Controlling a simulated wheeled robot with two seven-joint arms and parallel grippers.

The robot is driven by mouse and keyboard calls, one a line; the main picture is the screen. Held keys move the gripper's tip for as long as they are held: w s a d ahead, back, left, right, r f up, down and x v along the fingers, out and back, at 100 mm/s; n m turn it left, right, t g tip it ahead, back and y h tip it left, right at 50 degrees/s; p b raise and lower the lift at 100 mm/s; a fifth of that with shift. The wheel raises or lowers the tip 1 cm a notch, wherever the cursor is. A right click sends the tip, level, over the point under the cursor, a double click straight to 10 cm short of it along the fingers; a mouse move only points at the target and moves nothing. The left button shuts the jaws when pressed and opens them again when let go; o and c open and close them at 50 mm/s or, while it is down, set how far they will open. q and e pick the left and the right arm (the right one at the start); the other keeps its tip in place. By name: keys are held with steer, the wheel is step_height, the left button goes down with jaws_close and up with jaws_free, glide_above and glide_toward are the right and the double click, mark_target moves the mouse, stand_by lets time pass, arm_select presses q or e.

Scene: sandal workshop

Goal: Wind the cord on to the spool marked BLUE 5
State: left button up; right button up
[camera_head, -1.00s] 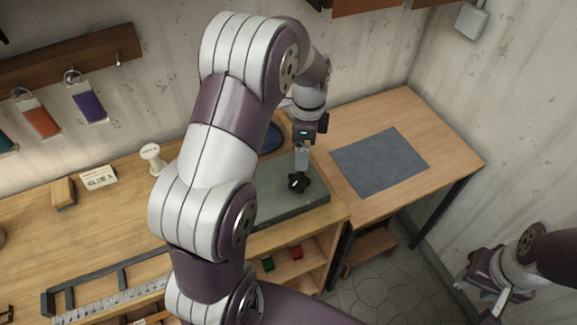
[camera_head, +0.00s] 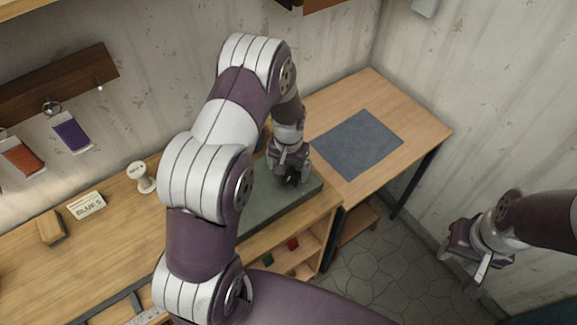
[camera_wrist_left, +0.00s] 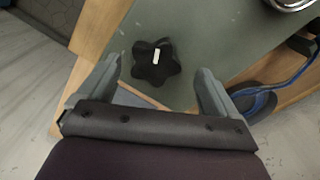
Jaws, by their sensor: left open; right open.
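A small card marked BLUE 5 (camera_head: 88,206) stands on the bench in the head view. A white spool (camera_head: 141,178) stands just right of it, with no cord visible on it. My left gripper (camera_head: 291,178) is low over the grey-green slab (camera_head: 262,208). In the left wrist view its open fingers are on either side of a black star-shaped knob (camera_wrist_left: 142,68); I cannot tell whether they touch it. A blue-rimmed dark round thing (camera_wrist_left: 264,103) lies to the right; I cannot tell whether it is cord. My right gripper (camera_head: 480,272) is open and empty over the floor.
A side table (camera_head: 408,123) with a grey mat (camera_head: 358,144) stands to the right. A wooden block (camera_head: 51,228) lies left of the card. Orange (camera_head: 22,160) and purple (camera_head: 72,134) swatches hang on the wall. A shiny metal round part (camera_wrist_left: 290,4) is at the wrist view's top right.

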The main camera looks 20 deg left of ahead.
arm_select(q)
steer(key=shift+d+f, duration=0.1)
steer(key=shift+f, duration=0.4)
steer(key=shift+w+d+f, duration=0.1)
steer(key=shift+d+f, duration=0.1)
steer(key=shift+f, duration=0.2)
steer(key=shift+a, duration=0.1)
steer(key=c, duration=1)
steer(key=shift+c, duration=0.2)
steer(key=shift+m, duration=0.3)
